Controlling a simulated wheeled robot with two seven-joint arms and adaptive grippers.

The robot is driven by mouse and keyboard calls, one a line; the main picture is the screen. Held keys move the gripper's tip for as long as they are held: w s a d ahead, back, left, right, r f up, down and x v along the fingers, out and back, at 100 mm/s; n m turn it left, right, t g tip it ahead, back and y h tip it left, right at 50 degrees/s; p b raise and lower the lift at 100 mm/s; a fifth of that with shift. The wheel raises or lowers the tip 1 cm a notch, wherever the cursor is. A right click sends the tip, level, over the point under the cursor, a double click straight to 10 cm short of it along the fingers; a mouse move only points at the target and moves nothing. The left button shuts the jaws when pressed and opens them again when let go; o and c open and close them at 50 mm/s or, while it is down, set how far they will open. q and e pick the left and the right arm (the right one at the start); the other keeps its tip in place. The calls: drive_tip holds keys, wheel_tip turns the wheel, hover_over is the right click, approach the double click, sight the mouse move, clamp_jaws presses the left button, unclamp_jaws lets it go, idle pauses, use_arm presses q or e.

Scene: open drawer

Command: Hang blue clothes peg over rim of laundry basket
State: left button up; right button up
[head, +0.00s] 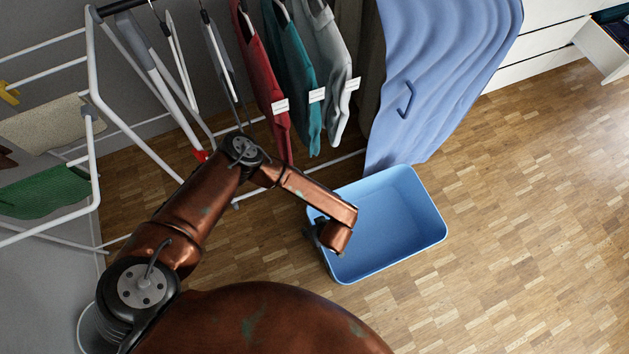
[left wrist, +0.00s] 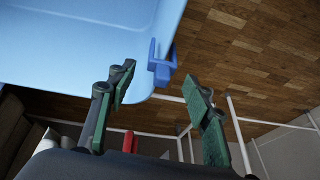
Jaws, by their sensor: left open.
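The blue laundry basket (head: 395,225) stands on the wood floor, upright and empty as far as I can see. Its rim also shows at the top of the left wrist view (left wrist: 70,95). In that view the blue clothes peg (left wrist: 161,70) sits at the basket's rim near a corner, seemingly with one prong on each side of the wall. My left gripper (head: 318,236) is at the basket's left side, partly hidden by my arm. In the left wrist view its green-padded fingers (left wrist: 158,82) are apart, with the peg just beyond and between their tips, apparently untouched. My right gripper is out of view.
A white drying rack (head: 92,100) with hanging shirts (head: 290,70) stands left of and behind the basket. A blue cloth (head: 440,60) with a dark blue hook-like piece hangs behind it. An open drawer (head: 605,50) is far right. Floor right of the basket is clear.

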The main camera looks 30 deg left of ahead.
use_arm(q)
drive_tip(key=v, duration=1.1)
drive_tip(key=shift+f, duration=0.1)
